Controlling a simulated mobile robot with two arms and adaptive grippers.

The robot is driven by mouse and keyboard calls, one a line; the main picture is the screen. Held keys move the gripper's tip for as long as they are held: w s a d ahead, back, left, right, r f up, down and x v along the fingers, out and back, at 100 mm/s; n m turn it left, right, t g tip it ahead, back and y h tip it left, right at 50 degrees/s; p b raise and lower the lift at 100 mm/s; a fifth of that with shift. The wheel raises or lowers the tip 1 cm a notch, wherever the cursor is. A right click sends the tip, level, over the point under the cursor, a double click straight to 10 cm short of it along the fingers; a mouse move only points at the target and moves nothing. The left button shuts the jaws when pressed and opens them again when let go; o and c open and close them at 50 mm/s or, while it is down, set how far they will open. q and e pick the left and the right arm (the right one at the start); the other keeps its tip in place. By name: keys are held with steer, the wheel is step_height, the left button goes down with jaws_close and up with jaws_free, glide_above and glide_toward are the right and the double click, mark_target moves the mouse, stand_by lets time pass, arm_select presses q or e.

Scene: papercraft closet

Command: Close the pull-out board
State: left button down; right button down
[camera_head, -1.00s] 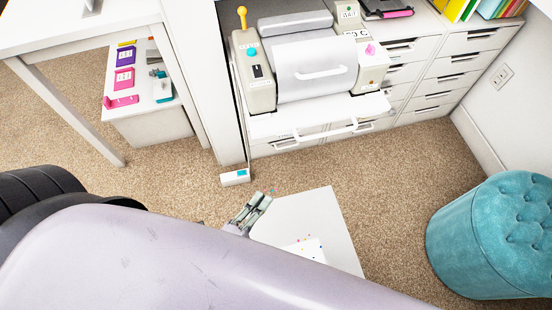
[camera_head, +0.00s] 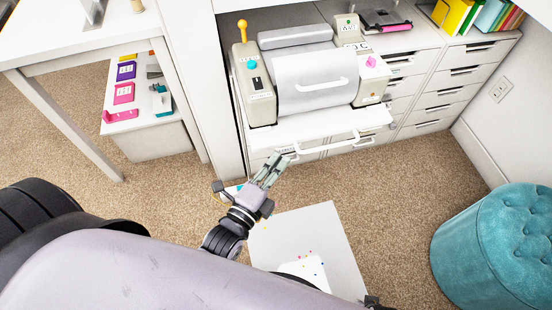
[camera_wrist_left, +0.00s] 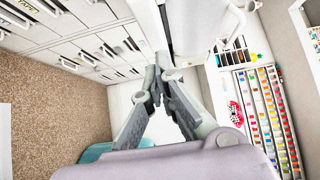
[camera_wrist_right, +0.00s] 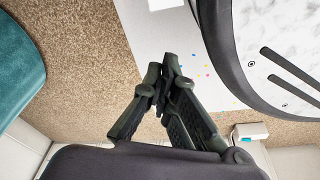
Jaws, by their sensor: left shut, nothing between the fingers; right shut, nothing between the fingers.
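The pull-out board (camera_head: 290,130) is a white shelf under the grey and white machine (camera_head: 315,85) in the head view. It sticks out from the cabinet front, with a white bar handle (camera_head: 335,144) along its front. My left gripper (camera_head: 282,160) is shut and empty, just in front of the board's left front part in that view. I cannot tell whether it touches. Its closed fingers also show in the left wrist view (camera_wrist_left: 162,75). My right gripper (camera_wrist_right: 162,75) is shut and empty above the floor in the right wrist view.
A teal tufted stool (camera_head: 495,250) stands at the right. A white sheet (camera_head: 325,230) with coloured specks lies on the carpet. A white desk (camera_head: 70,45) is at the left. Drawers (camera_head: 440,95) line the right of the machine. Carpet before the drawers is clear.

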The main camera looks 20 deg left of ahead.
arm_select(q)
steer(key=shift+w+a, duration=0.35)
steer(key=shift+w, duration=0.1)
